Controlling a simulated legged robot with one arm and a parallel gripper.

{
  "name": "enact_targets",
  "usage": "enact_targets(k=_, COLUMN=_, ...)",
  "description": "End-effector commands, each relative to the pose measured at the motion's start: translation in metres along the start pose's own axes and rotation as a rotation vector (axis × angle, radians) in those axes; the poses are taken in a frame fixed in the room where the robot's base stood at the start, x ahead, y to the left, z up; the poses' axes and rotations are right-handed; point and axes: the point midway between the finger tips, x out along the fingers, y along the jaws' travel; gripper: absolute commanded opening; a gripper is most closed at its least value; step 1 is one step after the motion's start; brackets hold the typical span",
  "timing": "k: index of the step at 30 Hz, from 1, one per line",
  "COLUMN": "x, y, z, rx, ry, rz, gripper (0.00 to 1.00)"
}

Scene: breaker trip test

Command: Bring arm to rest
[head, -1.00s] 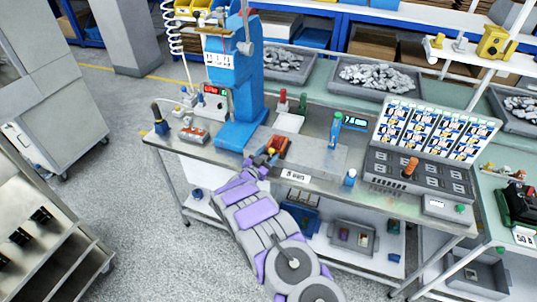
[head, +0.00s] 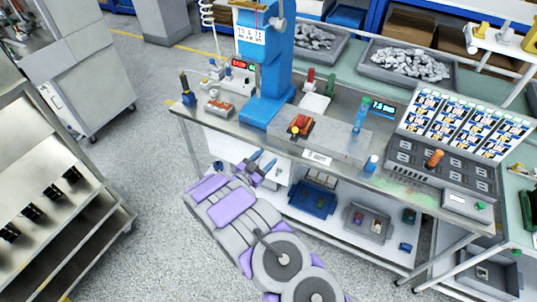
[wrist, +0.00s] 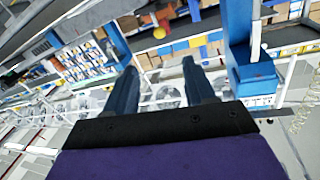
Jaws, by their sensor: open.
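My gripper (head: 262,163) is open and empty in the head view, just off the front edge of the steel workbench (head: 335,168). Its two dark fingers show apart in the wrist view (wrist: 155,85) with nothing between them. My grey and purple arm reaches up to it from the bottom of the head view.
A panel of dark modules (head: 440,165) and a label board (head: 468,120) stand at the right of the bench. A lower shelf holds a blue bin (head: 313,199) and a grey bin (head: 368,222). A metal cabinet (head: 55,190) stands at left. The floor between is clear.

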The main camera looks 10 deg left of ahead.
Motion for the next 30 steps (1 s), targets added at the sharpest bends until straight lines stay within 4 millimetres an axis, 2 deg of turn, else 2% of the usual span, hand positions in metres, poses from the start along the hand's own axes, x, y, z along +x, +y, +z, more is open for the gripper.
enact_targets(k=17, x=0.003, y=-0.002, z=-0.002, rx=0.005, ry=-0.013, rz=-0.005, gripper=0.54)
enact_targets(k=22, x=0.023, y=-0.019, z=-0.017, rx=0.041, ry=-0.111, rz=-0.048, gripper=0.54)
enact_targets(k=27, x=0.047, y=-0.042, z=-0.047, rx=0.090, ry=-0.271, rz=-0.133, gripper=0.54)
enact_targets(k=30, x=0.055, y=-0.051, z=-0.065, rx=0.104, ry=-0.369, rz=-0.187, gripper=0.54)
